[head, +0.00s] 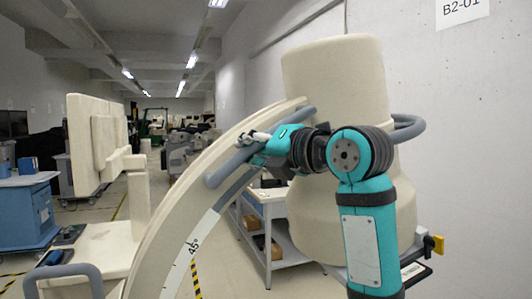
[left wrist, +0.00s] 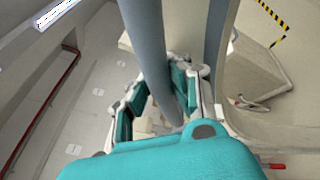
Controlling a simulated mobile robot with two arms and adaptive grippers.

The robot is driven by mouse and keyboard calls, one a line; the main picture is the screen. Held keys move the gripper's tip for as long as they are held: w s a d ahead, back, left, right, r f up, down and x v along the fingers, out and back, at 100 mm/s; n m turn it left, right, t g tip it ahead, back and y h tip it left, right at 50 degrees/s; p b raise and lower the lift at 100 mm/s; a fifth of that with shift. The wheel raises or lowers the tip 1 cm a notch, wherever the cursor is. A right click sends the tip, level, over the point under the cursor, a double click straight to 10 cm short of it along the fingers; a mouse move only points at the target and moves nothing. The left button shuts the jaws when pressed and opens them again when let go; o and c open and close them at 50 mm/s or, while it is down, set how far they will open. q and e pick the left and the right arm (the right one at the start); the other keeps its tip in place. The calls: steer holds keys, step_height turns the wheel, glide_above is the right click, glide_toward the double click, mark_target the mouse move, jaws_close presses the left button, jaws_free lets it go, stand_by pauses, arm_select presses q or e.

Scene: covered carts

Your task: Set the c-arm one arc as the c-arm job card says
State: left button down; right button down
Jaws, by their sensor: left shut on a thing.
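The c-arm's cream arc (head: 170,215) curves up from the lower left to the large cream housing (head: 335,75). A white scale strip (head: 190,247) on it shows 45° and tick marks. A grey handle bar (head: 228,169) runs along the arc. My left gripper (head: 256,146) is shut on this bar. In the left wrist view, the fingers (left wrist: 165,100) close around the grey bar (left wrist: 146,40). My teal arm hides part of the housing. My right gripper is not in view. I cannot make out a readable job card.
A yellow-and-black knob (head: 433,244) sits at the lower right of the housing. A grey shelf cart (head: 284,240) stands behind the arc. A blue cabinet (head: 25,210) stands at the left. A grey loop handle (head: 70,272) is at the lower left. The wall sign (head: 461,9) reads B2-01.

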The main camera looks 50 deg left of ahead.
mark_target(239, 163)
arm_select(q)
steer(key=s+f, duration=0.1)
steer(key=s+a+f+b, duration=0.1)
steer(key=f, duration=0.1)
steer(key=shift+s+a, duration=0.1)
steer(key=shift+s, duration=0.3)
steer(key=shift+s+a+n+h, duration=0.25)
steer(key=shift+s+n+h, duration=0.05)
steer(key=shift+s, duration=0.1)
steer(key=shift+w+r, duration=0.15)
steer(key=shift+r, duration=0.15)
steer(key=c, duration=1.6)
jaws_free()
steer(key=shift+w, duration=0.1)
steer(key=o, duration=0.5)
steer(key=shift+w+d, duration=0.15)
steer(key=shift+d, duration=0.4)
steer(key=shift+c, duration=0.2)
steer(key=shift+a, duration=0.25)
steer(key=d, duration=0.7)
steer(key=shift+d+r, duration=0.35)
steer(key=shift+a, duration=0.1)
